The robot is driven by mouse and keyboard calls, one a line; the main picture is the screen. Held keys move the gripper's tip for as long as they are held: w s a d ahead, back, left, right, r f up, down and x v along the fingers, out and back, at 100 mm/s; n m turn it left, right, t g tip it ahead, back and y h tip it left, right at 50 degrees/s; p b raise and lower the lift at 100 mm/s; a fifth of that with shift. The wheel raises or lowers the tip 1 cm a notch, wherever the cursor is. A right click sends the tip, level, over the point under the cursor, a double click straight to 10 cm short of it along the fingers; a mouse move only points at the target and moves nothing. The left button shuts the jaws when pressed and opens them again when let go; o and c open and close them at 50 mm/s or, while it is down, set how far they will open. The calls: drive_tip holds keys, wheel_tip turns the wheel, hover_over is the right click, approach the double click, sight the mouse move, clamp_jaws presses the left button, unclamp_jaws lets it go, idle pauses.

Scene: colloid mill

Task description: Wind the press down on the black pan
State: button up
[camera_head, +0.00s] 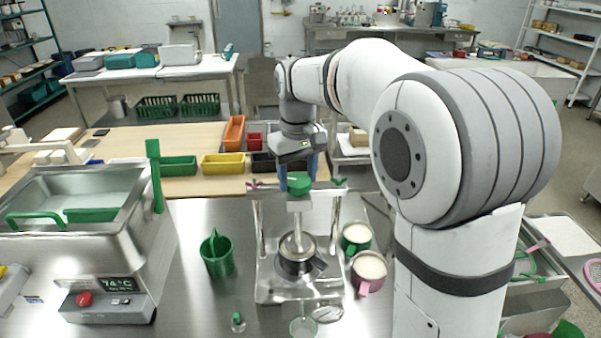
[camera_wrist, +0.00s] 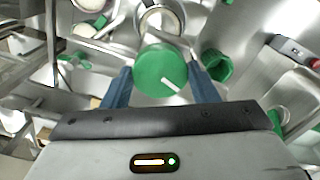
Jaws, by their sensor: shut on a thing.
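The press (camera_head: 297,205) is a metal frame with a crossbar, a vertical screw and a round green knob (camera_head: 299,185) on top. My gripper (camera_head: 299,178) points down over the press, its blue fingers shut on the knob from both sides. In the wrist view the knob (camera_wrist: 160,70) sits between the fingers, with a white mark on its top. Under the screw, a dark pan (camera_head: 296,262) with a metal rim stands on the press base. The screw's lower end goes into the pan; whether it touches anything inside is hidden.
A green jug (camera_head: 217,254) stands left of the press. A green mug (camera_head: 356,238) and a pink mug (camera_head: 368,271), both with pale contents, stand close on its right. A steel bath (camera_head: 75,225) is at the left. Coloured bins, including a yellow one (camera_head: 223,164), line the table behind.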

sight(298, 179)
drive_tip(key=m, duration=0.4)
drive_tip(key=shift+r+m, duration=0.1)
drive_tip(key=shift+m, duration=0.2)
drive_tip(key=shift+m+p, duration=0.35)
drive_tip(key=shift+m, duration=1.25)
drive_tip(key=o, duration=1)
drive_tip(key=shift+c, duration=0.2)
wheel_tip(298, 179, up, 6)
drive_tip(key=shift+r+b, duration=0.25)
drive_tip(key=shift+b, duration=0.05)
drive_tip(key=shift+r, duration=0.6)
